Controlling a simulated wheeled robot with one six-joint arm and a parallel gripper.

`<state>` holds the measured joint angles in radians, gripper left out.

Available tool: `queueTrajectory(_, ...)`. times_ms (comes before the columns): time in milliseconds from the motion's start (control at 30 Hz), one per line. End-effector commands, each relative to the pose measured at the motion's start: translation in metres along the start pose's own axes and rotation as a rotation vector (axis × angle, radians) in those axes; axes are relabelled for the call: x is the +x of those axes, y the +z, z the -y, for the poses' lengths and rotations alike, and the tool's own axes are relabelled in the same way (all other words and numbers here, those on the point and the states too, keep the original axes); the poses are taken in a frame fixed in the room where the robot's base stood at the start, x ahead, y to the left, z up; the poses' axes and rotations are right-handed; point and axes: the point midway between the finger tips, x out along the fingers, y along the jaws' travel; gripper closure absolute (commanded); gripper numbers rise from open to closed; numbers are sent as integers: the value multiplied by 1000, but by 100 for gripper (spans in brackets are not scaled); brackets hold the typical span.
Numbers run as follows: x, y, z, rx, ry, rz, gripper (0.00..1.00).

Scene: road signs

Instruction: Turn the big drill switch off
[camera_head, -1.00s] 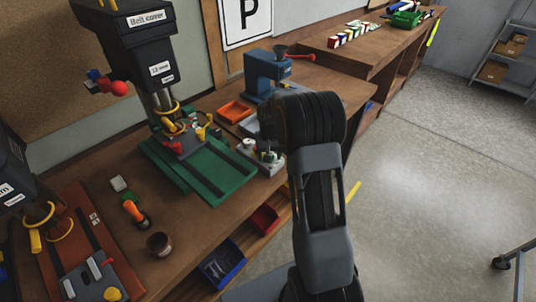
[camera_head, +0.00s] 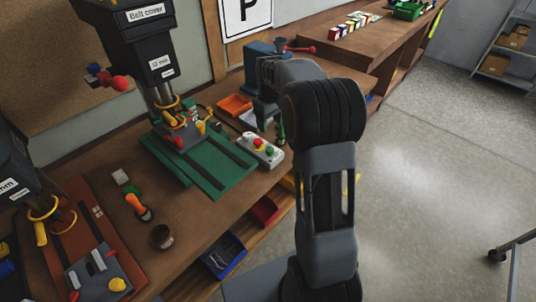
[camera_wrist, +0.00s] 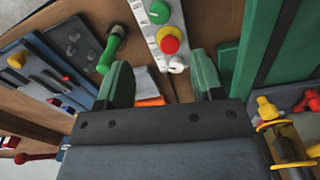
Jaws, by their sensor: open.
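The big drill (camera_head: 130,40) stands on a green base (camera_head: 215,165) on the bench. Its likely switch is on a grey-white control box (camera_head: 262,150) beside the base, with a green knob, a red button on yellow and a white knob. The wrist view shows this box (camera_wrist: 152,28) beyond my fingers, with the red button (camera_wrist: 170,45) and white knob (camera_wrist: 177,65) closest to them. My gripper (camera_wrist: 162,82) is open, its green fingers apart and nothing between them. In the head view only a fingertip shows, beside the box; the arm hides the rest.
A second drill with a red-brown base (camera_head: 85,215) stands at the left. An orange-handled tool (camera_head: 135,204) and a brown cup (camera_head: 162,237) lie in front. An orange tray (camera_head: 235,105) and a blue press (camera_head: 258,55) are behind. Floor at right is mostly clear.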

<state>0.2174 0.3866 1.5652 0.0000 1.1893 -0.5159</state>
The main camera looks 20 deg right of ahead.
Motion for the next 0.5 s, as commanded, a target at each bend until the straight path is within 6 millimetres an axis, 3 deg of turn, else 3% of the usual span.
queueTrajectory(100, -24, 6, 8, 9, 8, -15, 39)
queueTrajectory(500, -68, 52, 63, 96, 53, -128, 39)
